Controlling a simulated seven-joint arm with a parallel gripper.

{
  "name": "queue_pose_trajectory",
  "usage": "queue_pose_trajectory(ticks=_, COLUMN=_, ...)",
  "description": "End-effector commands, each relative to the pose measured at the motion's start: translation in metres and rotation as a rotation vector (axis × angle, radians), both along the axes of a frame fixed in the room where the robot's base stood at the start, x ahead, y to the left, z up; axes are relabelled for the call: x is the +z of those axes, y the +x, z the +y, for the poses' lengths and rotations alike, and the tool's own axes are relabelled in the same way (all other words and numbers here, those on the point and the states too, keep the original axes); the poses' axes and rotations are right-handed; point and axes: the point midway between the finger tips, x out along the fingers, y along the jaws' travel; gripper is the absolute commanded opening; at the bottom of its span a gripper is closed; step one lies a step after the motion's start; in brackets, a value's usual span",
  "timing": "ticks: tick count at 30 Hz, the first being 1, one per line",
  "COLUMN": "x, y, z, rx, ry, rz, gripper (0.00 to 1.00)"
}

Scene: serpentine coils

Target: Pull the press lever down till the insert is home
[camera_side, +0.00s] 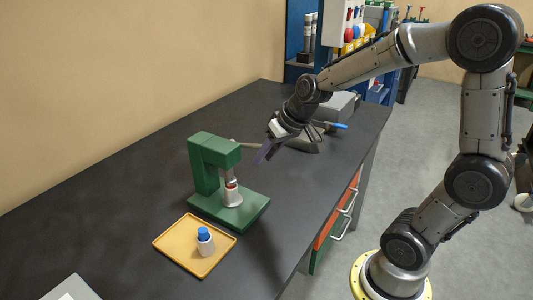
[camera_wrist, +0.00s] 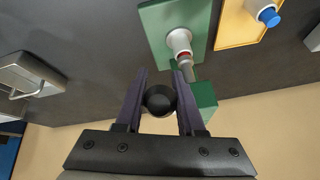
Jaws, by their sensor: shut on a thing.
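The green press (camera_side: 208,160) stands on the dark bench, its base also showing in the wrist view (camera_wrist: 155,30). Its grey lever (camera_side: 246,145) sticks out to the right from the head, roughly level. My gripper (camera_side: 264,154) is at the lever's outer end. In the wrist view its purple fingers are shut on the round black lever knob (camera_wrist: 159,100). Under the ram, a pale cylindrical holder (camera_side: 231,195) stands on the press base with a red-banded insert (camera_side: 231,183) at its top. How deep the insert sits is too small to tell.
A yellow tray (camera_side: 172,245) in front of the press holds a white part with a blue top (camera_side: 204,236). A grey device with a blue-tipped handle (camera_side: 335,125) stands behind my gripper. A grey object (camera_side: 70,290) lies at the near left. The bench left of the press is clear.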

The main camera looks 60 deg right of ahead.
Motion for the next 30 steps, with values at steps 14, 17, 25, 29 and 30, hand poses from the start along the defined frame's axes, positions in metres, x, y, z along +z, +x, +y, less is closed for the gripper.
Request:
queue_pose_trajectory(ticks=14, x=-0.0012, y=0.0013, z=-0.0005, rx=-0.002, ry=0.000, rz=0.000, gripper=0.00)
queue_pose_trajectory(ticks=17, x=-0.0008, y=0.0015, z=-0.0005, rx=-0.002, ry=0.000, rz=-0.001, gripper=0.00)
queue_pose_trajectory(ticks=25, x=0.0002, y=0.0022, z=-0.0006, rx=-0.003, ry=0.000, rz=-0.005, gripper=0.00)
queue_pose_trajectory(ticks=29, x=0.0007, y=0.0024, z=-0.0006, rx=-0.003, ry=-0.001, rz=-0.006, gripper=0.45)
queue_pose_trajectory(ticks=30, x=0.0008, y=0.0023, z=-0.0005, rx=-0.003, ry=-0.001, rz=-0.006, gripper=0.52)
